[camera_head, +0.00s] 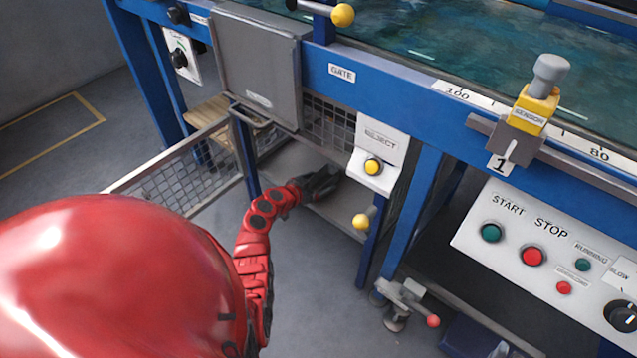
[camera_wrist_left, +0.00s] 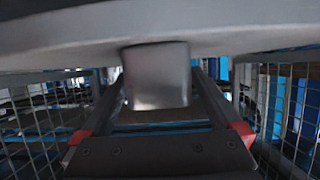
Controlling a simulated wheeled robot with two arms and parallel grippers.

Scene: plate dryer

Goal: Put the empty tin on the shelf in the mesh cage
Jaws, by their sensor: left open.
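My left arm reaches into the mesh cage (camera_head: 328,125) under the gate. My left gripper (camera_head: 320,183) is dark and open, low at the cage opening over the grey shelf floor (camera_head: 285,160). In the left wrist view its two fingers (camera_wrist_left: 160,88) stand apart, with a plain grey rounded block (camera_wrist_left: 155,75) showing between them under a broad pale grey curved surface (camera_wrist_left: 160,25). I cannot tell whether either is the tin. Cage mesh (camera_wrist_left: 285,110) shows on both sides there. No tin can be made out for certain in the head view. My right gripper is out of view.
A mesh panel (camera_head: 180,178) stands out to the left of the opening. A blue post (camera_head: 245,155) stands near my forearm.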

